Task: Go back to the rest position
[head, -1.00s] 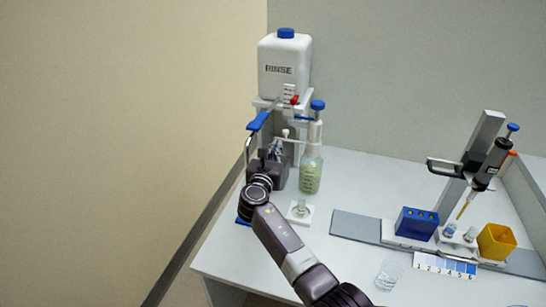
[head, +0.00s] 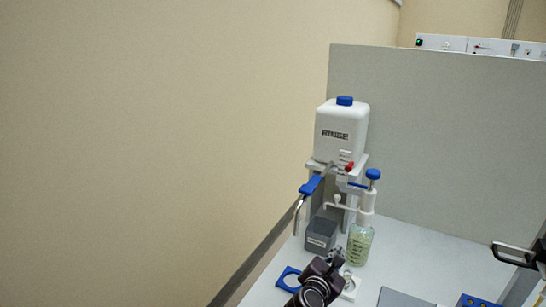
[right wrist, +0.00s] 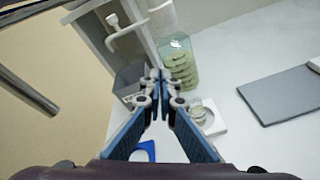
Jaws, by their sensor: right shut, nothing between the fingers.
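My right gripper (head: 336,260) is at the bottom of the head view, in front of the dispenser bottle (head: 360,243) and the grey box (head: 321,234). In the right wrist view its blue-padded fingers (right wrist: 160,88) come together at the tips with nothing held between them. The grey box (right wrist: 130,82) and the dispenser bottle (right wrist: 179,62) show beyond the fingertips. My left gripper is in neither current view.
A white RINSE container (head: 341,134) stands on a raised stand with a blue-handled tap (head: 311,185). A blue rack (head: 478,300) and a grey panel (head: 432,150) are to the right.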

